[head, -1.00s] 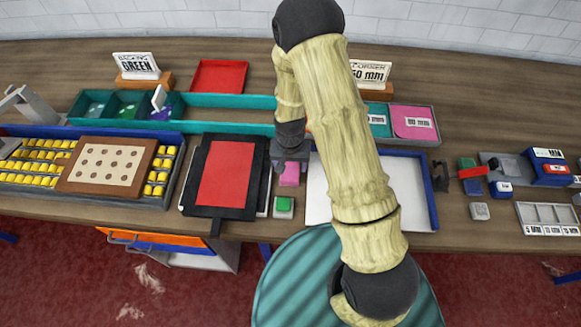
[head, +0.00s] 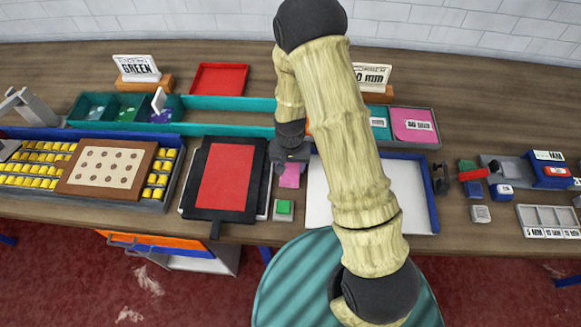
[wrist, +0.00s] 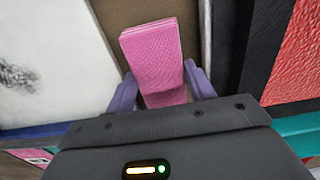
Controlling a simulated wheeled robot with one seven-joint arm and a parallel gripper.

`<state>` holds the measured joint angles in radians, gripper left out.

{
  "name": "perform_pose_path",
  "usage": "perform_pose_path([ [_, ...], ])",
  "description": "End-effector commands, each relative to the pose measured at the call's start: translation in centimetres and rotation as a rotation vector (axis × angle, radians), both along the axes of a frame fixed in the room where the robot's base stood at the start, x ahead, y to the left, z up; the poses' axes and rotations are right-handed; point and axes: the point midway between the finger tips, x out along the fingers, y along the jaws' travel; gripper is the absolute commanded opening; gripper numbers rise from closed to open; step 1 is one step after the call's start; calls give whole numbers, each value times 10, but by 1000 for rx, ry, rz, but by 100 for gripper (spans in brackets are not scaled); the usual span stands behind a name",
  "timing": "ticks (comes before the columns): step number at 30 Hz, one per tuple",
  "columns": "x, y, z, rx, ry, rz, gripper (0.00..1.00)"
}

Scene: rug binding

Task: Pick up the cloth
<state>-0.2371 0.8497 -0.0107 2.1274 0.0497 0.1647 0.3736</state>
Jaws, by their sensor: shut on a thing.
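The cloth is a pink, textured, folded-looking piece (wrist: 152,48) between my fingers in the wrist view. It also shows as a small pink patch below my gripper in the head view (head: 289,177). My gripper (wrist: 163,88) is shut on the cloth, with one purple-grey finger on each side. In the head view my gripper (head: 291,163) is low over the bench, between the red-topped black board and the white tray. I cannot tell whether the cloth still touches the bench.
The black board with a red panel (head: 227,178) lies close to the left. The white, blue-edged tray (head: 318,205) lies close to the right. A small block with a green top (head: 284,208) sits just in front. A long teal tray (head: 225,115) is behind.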

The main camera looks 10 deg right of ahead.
Motion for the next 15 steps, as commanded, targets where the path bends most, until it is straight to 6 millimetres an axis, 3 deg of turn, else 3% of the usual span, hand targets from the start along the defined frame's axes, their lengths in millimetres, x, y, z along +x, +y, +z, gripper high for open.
perform_pose_path([
  [15, 1, 0, 76, 1, -4, 1, 31],
])
